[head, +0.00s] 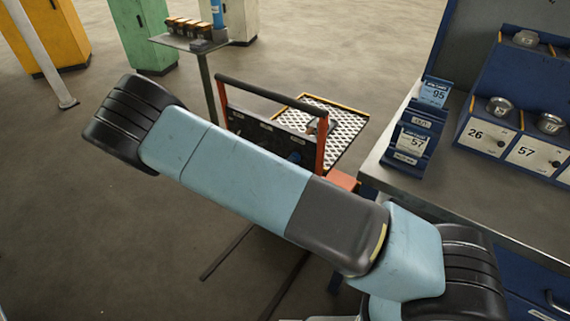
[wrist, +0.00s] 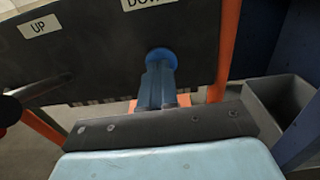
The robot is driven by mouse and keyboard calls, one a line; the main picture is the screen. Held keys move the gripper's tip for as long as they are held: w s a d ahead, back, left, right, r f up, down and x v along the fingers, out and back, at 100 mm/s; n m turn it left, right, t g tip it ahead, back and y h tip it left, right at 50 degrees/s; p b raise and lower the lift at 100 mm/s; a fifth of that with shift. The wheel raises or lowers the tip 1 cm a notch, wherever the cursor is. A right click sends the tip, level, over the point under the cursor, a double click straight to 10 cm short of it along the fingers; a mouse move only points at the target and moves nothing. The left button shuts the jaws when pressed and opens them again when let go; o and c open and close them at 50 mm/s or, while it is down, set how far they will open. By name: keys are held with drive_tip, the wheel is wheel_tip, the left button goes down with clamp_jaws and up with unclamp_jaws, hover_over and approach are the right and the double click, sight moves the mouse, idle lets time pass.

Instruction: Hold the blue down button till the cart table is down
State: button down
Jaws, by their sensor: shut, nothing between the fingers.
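The blue down button (wrist: 162,55) is a round cap on the cart's dark panel (wrist: 100,50), below the "DOWN" label (wrist: 148,3). My gripper (wrist: 158,74) is shut and empty, its fingertips at the lower part of the button in the wrist view. They look to be at or against it; how far it is pressed in cannot be seen. In the head view the button (head: 295,157) shows small on the panel, and my arm hides the gripper. The cart table (head: 335,120) is a mesh plate with orange edges behind the panel; its height is hard to judge.
An "UP" label (wrist: 38,27) is left on the panel, with a dark lever (wrist: 35,90) below it. The cart's orange posts (wrist: 229,45) flank the panel. A workbench (head: 450,190) with numbered bins stands close right. A small stand (head: 190,42) is behind; floor at left is clear.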

drive_tip(key=shift+w+d+r, duration=0.25)
drive_tip(key=shift+w+d, duration=0.2)
drive_tip(key=shift+d, duration=0.15)
drive_tip(key=shift+s, duration=0.1)
drive_tip(key=v, duration=1.5)
drive_tip(key=shift+a+f, duration=0.4)
drive_tip(key=d+r+m+g+y, duration=0.1)
drive_tip(key=d+r+m+g, duration=1.45)
drive_tip(key=d+r, duration=0.55)
drive_tip(key=s+d+r+m+t+y, duration=0.3)
drive_tip(key=s+r+m, duration=0.4)
drive_tip(key=r, duration=0.3)
drive_tip(key=s+d+r+m+t+y, duration=0.3)
drive_tip(key=s+d+r+m+y, duration=0.2)
drive_tip(key=r, duration=0.5)
drive_tip(key=s+d+m, duration=0.1)
drive_tip(key=s+d, duration=0.1)
drive_tip(key=s, duration=0.1)
drive_tip(key=shift+r+m+y, duration=0.25)
drive_tip(key=shift+m+y, duration=0.1)
drive_tip(key=shift+y, duration=0.05)
